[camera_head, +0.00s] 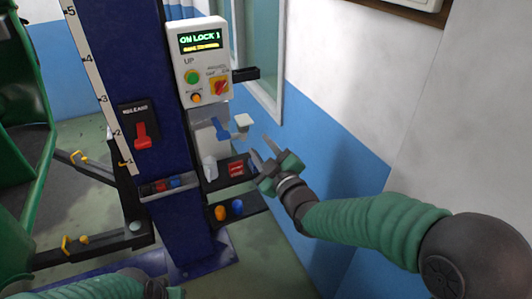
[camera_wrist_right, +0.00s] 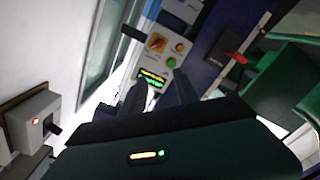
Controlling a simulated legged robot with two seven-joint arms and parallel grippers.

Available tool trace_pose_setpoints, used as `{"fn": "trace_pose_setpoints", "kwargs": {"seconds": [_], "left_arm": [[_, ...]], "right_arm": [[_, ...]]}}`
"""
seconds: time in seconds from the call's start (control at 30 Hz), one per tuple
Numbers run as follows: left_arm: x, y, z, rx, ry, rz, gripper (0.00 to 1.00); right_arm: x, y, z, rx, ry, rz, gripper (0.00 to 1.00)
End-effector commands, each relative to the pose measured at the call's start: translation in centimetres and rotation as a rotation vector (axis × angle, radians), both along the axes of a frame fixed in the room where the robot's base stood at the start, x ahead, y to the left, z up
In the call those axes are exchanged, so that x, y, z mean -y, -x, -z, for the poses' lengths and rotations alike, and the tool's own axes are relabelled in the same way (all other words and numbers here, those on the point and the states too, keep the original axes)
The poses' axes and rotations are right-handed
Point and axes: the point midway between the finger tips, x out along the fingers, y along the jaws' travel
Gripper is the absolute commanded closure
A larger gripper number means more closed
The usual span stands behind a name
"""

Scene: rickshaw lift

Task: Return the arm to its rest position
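My right gripper (camera_head: 266,153) reaches in from the right in the head view. The control box (camera_head: 203,62) on the column has a lit green display, a green button and a red and yellow switch.
A red release lever (camera_head: 141,134) is on the column's left. Trays with small coloured items (camera_head: 228,210) stick out low beside my right gripper. A green rickshaw body (camera_head: 20,170) stands at the left. The wall (camera_head: 345,90) is close behind on the right.

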Motion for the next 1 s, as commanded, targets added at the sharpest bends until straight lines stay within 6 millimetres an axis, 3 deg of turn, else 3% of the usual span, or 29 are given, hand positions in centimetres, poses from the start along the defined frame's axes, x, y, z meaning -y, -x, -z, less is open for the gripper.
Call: {"fn": "trace_pose_setpoints", "kwargs": {"seconds": [0.37, 0.47, 0.53, 0.67, 0.8, 0.9, 1.0], "left_arm": [[0.0, 0.0, 0.0, 0.0, 0.0, 0.0, 0.64], [0.0, 0.0, 0.0, 0.0, 0.0, 0.0, 0.64], [0.0, 0.0, 0.0, 0.0, 0.0, 0.0, 0.64], [0.0, 0.0, 0.0, 0.0, 0.0, 0.0, 0.64], [0.0, 0.0, 0.0, 0.0, 0.0, 0.0, 0.64], [0.0, 0.0, 0.0, 0.0, 0.0, 0.0, 0.64], [0.0, 0.0, 0.0, 0.0, 0.0, 0.0, 0.64]], "right_arm": [[0.3, 0.1, 0.1, -0.005, -0.002, 0.001, 0.64], [1.2, 0.9, 2.2, -0.101, -0.008, 0.021, 0.64], [2.7, 2.4, 5.5, -0.254, -0.026, 0.061, 0.64], [7.7, 8.5, 13.5, -0.652, -0.108, 0.228, 0.64], [12.2, 18.0, 19.7, -1.04, -0.237, 0.471, 0.64], [13.9, 24.0, 22.0, -1.231, -0.316, 0.618, 0.64], [14.6, 27.6, 22.9, -1.341, -0.365, 0.71, 0.64]]}}
